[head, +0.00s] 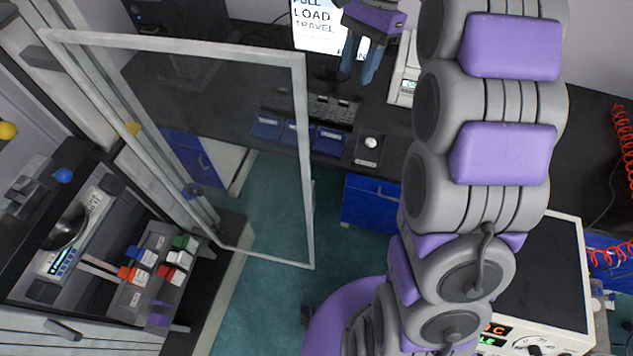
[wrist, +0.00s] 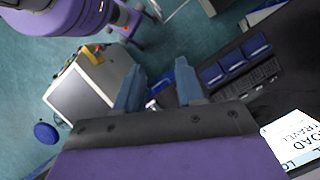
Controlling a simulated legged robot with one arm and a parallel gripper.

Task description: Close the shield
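The shield (head: 306,160) is a clear panel in a pale metal frame at the left of the head view. It stands swung out from the rheometer (head: 75,225), whose inside is exposed at the lower left. My gripper (head: 357,72) is at the top centre of the head view, right of the shield's free edge and apart from it. Its two blue fingers are spread with nothing between them, as the wrist view (wrist: 160,68) also shows. A thin pale bar at the top of the wrist view may be part of the shield frame; I cannot tell.
A dark bench behind the shield holds a keyboard (head: 335,108), blue trays (head: 328,141) and a lit monitor (head: 318,28). A cream instrument (head: 540,300) stands at the lower right. Coloured blocks (head: 150,258) sit by the rheometer. Green floor shows through and below the shield.

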